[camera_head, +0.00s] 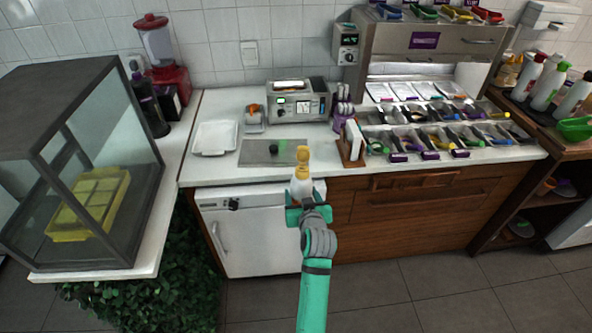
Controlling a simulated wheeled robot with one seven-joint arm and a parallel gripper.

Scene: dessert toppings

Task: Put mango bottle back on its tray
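My gripper (304,200) is in front of the counter, at the end of my teal arm. It is shut on a pale bottle with a yellow-orange top (303,170), apparently the mango bottle. The bottle stands roughly upright in the fingers, in front of the counter's front edge in the picture. Its label cannot be read. A dark tray (532,113) on the right-hand side counter bears several bottles, some white with red or green caps. A white tray (215,138) lies on the left of the main counter and looks empty. Which tray belongs to the bottle is not marked.
A toaster-like machine (297,102) is at the back. A glass case (85,165) fills the left.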

